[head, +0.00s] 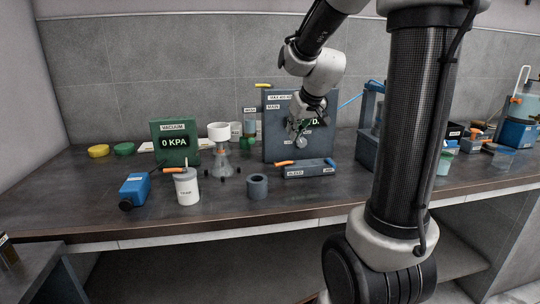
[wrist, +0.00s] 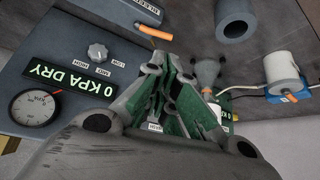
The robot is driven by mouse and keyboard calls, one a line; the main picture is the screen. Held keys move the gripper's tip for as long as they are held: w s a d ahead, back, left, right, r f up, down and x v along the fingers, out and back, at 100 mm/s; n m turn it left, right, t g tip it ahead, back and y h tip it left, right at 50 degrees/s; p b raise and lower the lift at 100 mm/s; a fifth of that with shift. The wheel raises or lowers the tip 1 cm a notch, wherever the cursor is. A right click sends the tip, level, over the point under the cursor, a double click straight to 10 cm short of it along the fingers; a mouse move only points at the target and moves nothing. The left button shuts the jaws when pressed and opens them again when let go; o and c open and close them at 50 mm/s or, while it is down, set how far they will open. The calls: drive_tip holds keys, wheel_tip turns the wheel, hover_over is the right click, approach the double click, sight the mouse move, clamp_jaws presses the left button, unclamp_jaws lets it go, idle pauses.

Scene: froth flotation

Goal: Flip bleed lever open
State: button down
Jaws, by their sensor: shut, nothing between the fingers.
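The bleed block (head: 309,172) is a low grey-blue block with a white BLEED label, on the bench in front of the upright panel. Its orange lever (head: 284,163) sticks out at the block's left end. In the wrist view the lever (wrist: 155,33) lies just beyond my fingers, and part of the block (wrist: 130,8) shows at the top edge. My gripper (head: 297,133) is shut and empty. It hangs in front of the panel, above and apart from the lever. Its fingers (wrist: 174,72) also fill the middle of the wrist view.
The blue-grey panel (head: 272,127) stands close behind my gripper, with a knob (wrist: 97,51) and a gauge (wrist: 34,108). A flask with funnel (head: 221,158), a grey ring (head: 257,187) and a white cup (head: 187,188) stand left of the block. The bench front is clear.

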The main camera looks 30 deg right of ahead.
sight(283, 163)
drive_tip(key=x, duration=1.4)
drive_tip(key=shift+w, duration=0.75)
drive_tip(key=shift+s, duration=0.1)
